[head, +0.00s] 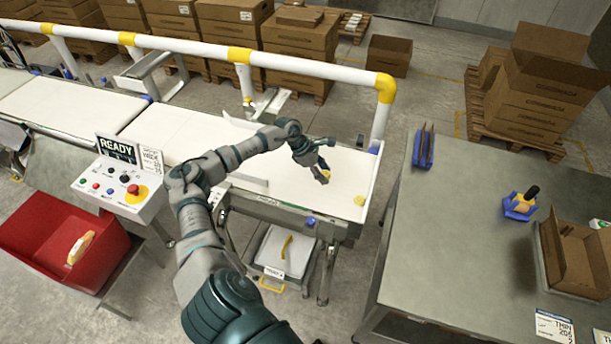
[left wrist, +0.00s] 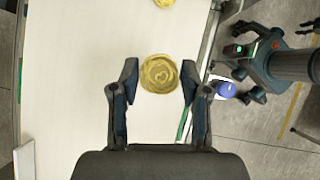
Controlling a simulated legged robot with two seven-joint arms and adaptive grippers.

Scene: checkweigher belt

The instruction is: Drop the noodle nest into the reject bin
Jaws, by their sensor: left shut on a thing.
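My left gripper (head: 322,174) is over the far right end of the white belt (head: 200,135). It is shut on a round yellow noodle nest, which shows between the fingertips in the left wrist view (left wrist: 160,73). In the head view the fingers hide most of this nest. A second noodle nest (head: 360,200) lies on the belt near its right end and also shows at the top of the left wrist view (left wrist: 165,2). The red bin (head: 35,225) stands on the left, below the control box, with a yellow and white item inside. My right gripper is not seen.
A control box (head: 122,190) with a READY display stands between the belt and the red bin. A white and yellow guard rail (head: 190,46) runs behind the belt. A grey table (head: 450,220) with an open carton (head: 577,262) is at right. A white tray (head: 285,250) sits under the belt.

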